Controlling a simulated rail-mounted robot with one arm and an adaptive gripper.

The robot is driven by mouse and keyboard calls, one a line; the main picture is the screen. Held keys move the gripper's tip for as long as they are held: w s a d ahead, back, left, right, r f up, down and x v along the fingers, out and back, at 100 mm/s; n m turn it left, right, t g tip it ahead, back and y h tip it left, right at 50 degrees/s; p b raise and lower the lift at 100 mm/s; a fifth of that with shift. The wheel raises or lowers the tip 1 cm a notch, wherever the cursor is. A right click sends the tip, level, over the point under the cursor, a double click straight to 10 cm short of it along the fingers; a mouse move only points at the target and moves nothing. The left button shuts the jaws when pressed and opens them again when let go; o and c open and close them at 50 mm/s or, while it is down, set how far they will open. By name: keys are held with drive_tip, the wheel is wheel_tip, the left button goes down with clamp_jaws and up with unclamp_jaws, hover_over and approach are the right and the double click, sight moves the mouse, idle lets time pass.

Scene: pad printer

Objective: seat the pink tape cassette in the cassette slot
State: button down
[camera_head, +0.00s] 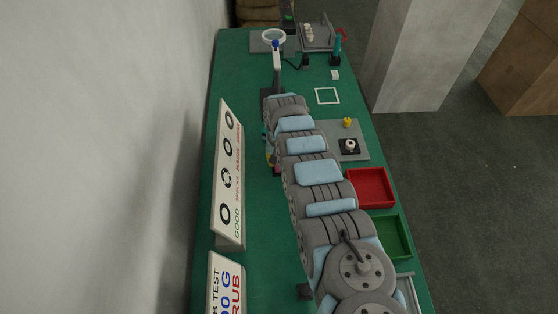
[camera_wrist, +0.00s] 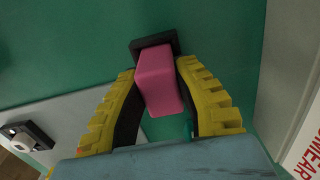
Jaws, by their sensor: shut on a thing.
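The pink tape cassette (camera_wrist: 159,80) is between the yellow fingers of my gripper (camera_wrist: 157,72) in the wrist view. My gripper is shut on it. The cassette's far end meets the black cassette slot (camera_wrist: 172,43), whose dark rim shows behind and beside that end. I cannot tell how deep the cassette sits in it. In the head view a small pink patch of the cassette (camera_head: 277,169) shows left of my arm, which hides most of my gripper and the slot.
A sign board (camera_head: 228,178) stands close on the left. A grey plate (camera_head: 355,128) with a yellow knob and black block, a red tray (camera_head: 371,188) and a green tray (camera_head: 391,237) lie right of my arm. A post with a blue top (camera_head: 276,62) stands beyond.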

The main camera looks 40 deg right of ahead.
drive_tip(key=shift+f, duration=0.2)
idle(0.6)
drive_tip(key=c, duration=0.8)
unclamp_jaws()
drive_tip(key=shift+r, duration=0.2)
drive_tip(key=shift+d+r, duration=0.1)
drive_tip(key=shift+r, duration=0.85)
wheel_tip(320, 180, up, 10)
drive_tip(key=shift+f, duration=0.15)
